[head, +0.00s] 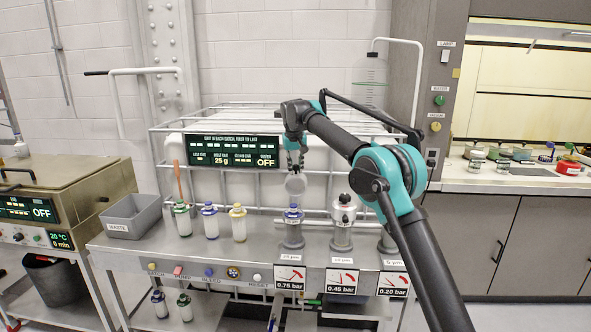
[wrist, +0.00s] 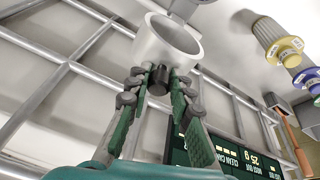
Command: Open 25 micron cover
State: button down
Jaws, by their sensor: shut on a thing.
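My gripper (head: 293,163) is shut on the black knob (wrist: 158,79) of a grey, cup-shaped cover (head: 295,184). In the wrist view the cover (wrist: 170,42) is a pale ring, tilted, with its hollow side showing. It is held in the air above the left filter housing (head: 293,238), apart from it. That housing has no cover on it, and a blue-topped part (head: 293,214) shows at its top. Its small label (head: 288,257) seems to read 25 µm. The middle housing (head: 341,236) has a cover with a dark knob.
Bottles with green, blue and yellow tops (head: 238,224) stand left of the housings. A grey waste bin (head: 132,216) is at the bench's left end. A white wire rack (head: 330,115) and a display (head: 233,150) are behind. My arm hides part of the right housing (head: 387,243).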

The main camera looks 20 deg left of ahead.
jog(key=shift+w, duration=0.3)
jog(key=c, duration=1.4)
grip_release()
jog(key=shift+s+r, duration=0.1)
jog(key=a+v, duration=0.1)
jog(key=v, duration=1)
jog(key=shift+s+d+r, duration=0.15)
jog(key=shift+d+r, duration=0.2)
jog(key=shift+d, duration=0.15)
